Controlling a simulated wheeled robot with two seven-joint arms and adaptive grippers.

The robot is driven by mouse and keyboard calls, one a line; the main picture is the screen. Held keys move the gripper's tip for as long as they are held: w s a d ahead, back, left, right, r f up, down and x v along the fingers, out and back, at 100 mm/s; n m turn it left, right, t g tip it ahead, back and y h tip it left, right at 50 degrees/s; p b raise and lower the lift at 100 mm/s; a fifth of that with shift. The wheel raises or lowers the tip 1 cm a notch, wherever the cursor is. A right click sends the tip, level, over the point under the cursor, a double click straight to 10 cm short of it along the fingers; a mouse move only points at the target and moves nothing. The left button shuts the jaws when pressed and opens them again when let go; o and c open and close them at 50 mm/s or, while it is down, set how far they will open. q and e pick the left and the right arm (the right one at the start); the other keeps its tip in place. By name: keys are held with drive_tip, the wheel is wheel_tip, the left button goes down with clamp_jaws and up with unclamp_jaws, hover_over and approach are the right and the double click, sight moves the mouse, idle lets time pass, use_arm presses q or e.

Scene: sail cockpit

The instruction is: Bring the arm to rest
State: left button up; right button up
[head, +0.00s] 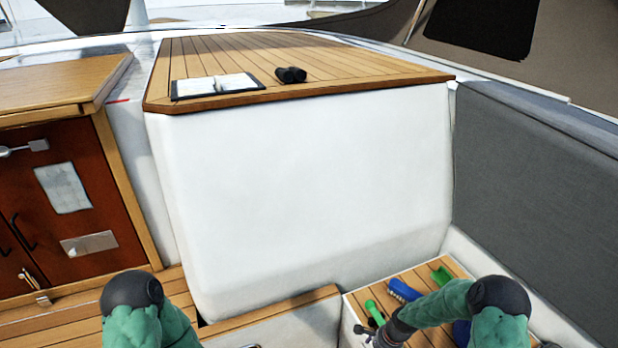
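My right arm comes in at the lower right in a green sleeve and bends back to the left. Its gripper (366,336) is only partly in view at the bottom edge, over the front of the slatted wooden seat (412,277), close to a green-handled item (374,312). Whether its fingers are open or shut does not show. My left arm shows at the lower left as a green sleeve with a dark rounded joint; its gripper is out of the frame.
Blue (403,290) and green (441,275) items lie on the seat beside my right arm. An open book (217,85) and black binoculars (291,75) lie on the teak top (350,72). A wooden cabinet (70,200) stands left, a grey backrest (530,180) right.

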drive_tip(key=s+a+n, duration=0.5)
drive_tip(key=s+n, duration=0.1)
drive_tip(key=s, duration=0.5)
drive_tip(key=s+a+n+y, duration=0.1)
drive_tip(key=s+a+n, duration=0.5)
drive_tip(key=s, duration=0.5)
drive_tip(key=shift+f+n, duration=0.15)
drive_tip(key=shift+n, duration=0.25)
